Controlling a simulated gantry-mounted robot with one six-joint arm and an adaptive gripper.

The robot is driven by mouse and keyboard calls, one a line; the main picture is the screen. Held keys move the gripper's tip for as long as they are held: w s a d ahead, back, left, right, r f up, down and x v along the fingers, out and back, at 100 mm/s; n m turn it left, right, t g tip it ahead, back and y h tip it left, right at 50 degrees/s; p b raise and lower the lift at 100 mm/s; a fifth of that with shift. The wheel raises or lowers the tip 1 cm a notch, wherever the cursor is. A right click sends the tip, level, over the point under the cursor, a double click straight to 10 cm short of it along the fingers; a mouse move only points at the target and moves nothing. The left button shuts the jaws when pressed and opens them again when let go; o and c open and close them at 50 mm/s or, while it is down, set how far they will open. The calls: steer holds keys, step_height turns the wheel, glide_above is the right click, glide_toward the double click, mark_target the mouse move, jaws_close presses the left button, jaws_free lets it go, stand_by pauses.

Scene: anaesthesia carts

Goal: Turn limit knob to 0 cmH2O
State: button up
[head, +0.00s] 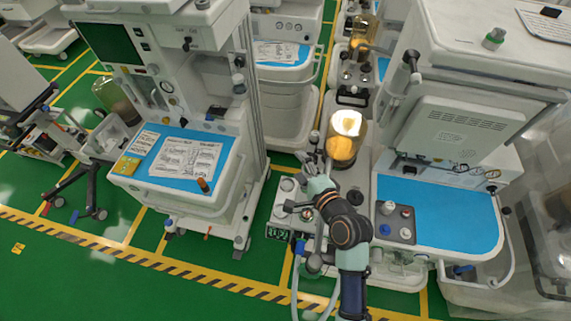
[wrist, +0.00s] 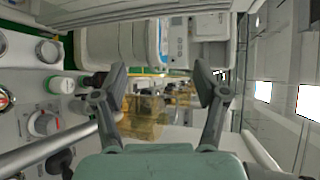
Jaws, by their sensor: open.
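My gripper (head: 314,158) is at the end of my arm, over the left part of the right-hand cart's control block, in front of the amber-lit glass dome. In the wrist view my gripper (wrist: 162,88) has its two dark fingers spread wide with nothing held between them. Round knobs lie on a pale panel at the left of the wrist view: a grey-white knob (wrist: 44,123), another white knob (wrist: 48,51) and a green-and-white knob (wrist: 62,86). The gripper is apart from them. I cannot read which is the limit knob, or its setting.
The amber dome (head: 343,150) stands close to my gripper. A grey bar (wrist: 50,146) crosses the wrist view's lower left. The right cart's blue worktop (head: 450,215) is mostly clear. Another cart (head: 190,200) with papers stands left, with green floor (head: 130,275) in front.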

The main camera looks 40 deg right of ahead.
steer(key=a+n, duration=0.1)
steer(key=w+a+r+n, duration=0.1)
steer(key=a+r+y, duration=0.1)
steer(key=a, duration=0.1)
steer(key=shift+w+n+p, duration=0.25)
steer(key=shift+n+p, duration=0.1)
steer(key=shift+n, duration=0.05)
